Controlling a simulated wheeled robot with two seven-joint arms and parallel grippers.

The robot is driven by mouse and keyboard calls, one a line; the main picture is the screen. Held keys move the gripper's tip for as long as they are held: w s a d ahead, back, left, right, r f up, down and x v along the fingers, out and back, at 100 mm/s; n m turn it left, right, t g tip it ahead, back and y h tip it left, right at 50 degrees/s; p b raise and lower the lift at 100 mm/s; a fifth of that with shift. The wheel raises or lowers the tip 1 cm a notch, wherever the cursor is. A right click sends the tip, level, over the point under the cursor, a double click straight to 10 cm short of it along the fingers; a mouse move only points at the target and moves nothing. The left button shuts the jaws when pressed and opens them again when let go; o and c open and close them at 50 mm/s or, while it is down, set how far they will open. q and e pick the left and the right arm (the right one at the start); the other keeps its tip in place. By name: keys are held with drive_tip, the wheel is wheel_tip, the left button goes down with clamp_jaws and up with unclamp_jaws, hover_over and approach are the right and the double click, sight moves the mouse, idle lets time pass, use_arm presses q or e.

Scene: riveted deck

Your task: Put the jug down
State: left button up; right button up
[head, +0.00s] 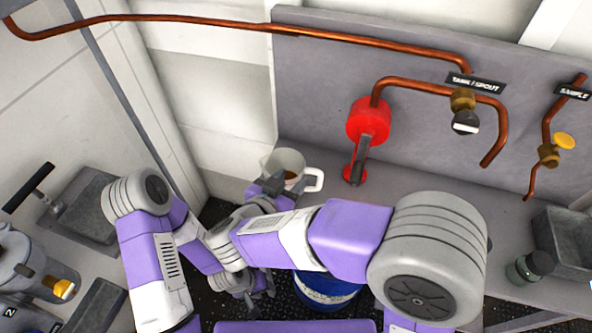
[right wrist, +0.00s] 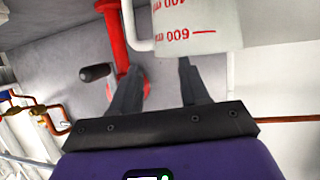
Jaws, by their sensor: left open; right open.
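A white jug (head: 288,160) with brown liquid inside is upright at the left end of the grey bench, its handle to the right. In the right wrist view the jug (right wrist: 205,32) shows red measuring marks, just beyond the fingertips. My right gripper (head: 265,186) is open at the near side of the jug; its fingers (right wrist: 158,68) have nothing between them. I cannot tell whether a finger touches the jug. My left gripper (head: 254,302) is open and empty, lower down beside a blue drum.
The grey bench (head: 415,185) has free room right of the jug. A red pump or valve (head: 367,122) stands close to the handle. Copper pipes with a tank spout valve (head: 464,112) and a sample valve (head: 551,153) are on the back panel. A blue drum (head: 328,290) is below.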

drive_tip(key=p+v, duration=0.2)
drive_tip(key=v, duration=0.5)
drive_tip(key=shift+s, duration=0.35)
drive_tip(key=shift+a+r, duration=0.1)
drive_tip(key=shift+r, duration=0.05)
